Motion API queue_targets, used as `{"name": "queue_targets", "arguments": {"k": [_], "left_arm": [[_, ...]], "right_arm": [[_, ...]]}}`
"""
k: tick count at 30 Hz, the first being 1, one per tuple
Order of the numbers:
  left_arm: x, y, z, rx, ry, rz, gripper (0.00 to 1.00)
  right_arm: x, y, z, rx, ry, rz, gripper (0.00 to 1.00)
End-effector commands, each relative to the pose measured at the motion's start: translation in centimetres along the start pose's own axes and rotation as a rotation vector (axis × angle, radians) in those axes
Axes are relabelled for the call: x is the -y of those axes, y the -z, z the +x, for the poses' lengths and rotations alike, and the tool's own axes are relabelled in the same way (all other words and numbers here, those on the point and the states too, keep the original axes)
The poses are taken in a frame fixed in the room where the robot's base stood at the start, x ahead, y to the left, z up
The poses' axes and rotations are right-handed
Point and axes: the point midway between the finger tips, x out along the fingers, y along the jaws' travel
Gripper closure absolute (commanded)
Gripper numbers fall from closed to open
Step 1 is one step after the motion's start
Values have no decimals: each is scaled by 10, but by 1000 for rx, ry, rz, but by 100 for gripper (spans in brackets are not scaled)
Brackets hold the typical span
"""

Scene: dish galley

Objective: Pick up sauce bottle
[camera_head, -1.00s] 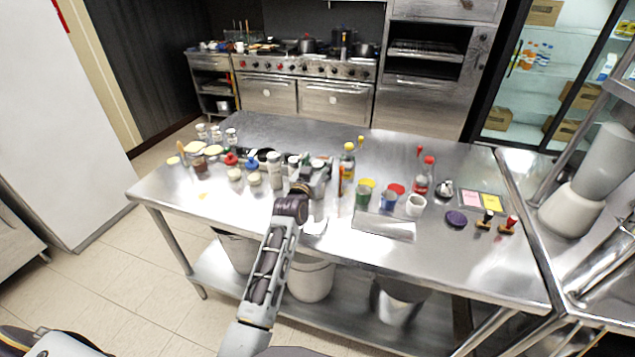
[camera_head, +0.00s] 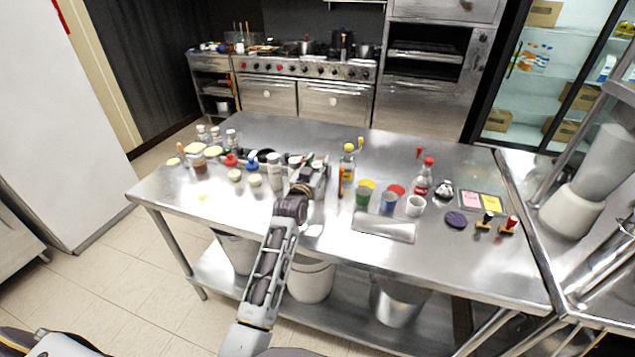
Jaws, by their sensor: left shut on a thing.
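A tall sauce bottle with a yellow cap and a dark, orange-marked body (camera_head: 347,172) stands upright on the steel table, just right of my left gripper. A red-capped bottle with a red label (camera_head: 424,179) stands further right. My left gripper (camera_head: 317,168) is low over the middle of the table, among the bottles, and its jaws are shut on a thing. The gripper's own body hides what is between the fingers, so I cannot tell which thing it is. My right gripper is not in view.
White-capped bottles (camera_head: 275,172) and several jars crowd the table left of the gripper. Green (camera_head: 362,196), blue (camera_head: 388,204) and white (camera_head: 415,206) cups stand to the right, behind a metal tray (camera_head: 384,227). The table's back right is mostly clear.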

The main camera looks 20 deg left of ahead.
Motion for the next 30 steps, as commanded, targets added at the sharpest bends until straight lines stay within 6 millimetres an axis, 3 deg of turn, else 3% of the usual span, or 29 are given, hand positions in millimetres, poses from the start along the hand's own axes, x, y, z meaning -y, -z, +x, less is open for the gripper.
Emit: {"name": "queue_targets", "arguments": {"k": [5, 11, 30], "left_arm": [[0, -4, 0, 8, -1, 0, 100], [0, 5, 0, 7, -1, -1, 100], [0, 90, 1, 1, -1, 0, 100]], "right_arm": [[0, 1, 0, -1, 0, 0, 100], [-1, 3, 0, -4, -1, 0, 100], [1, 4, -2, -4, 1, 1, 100]]}}
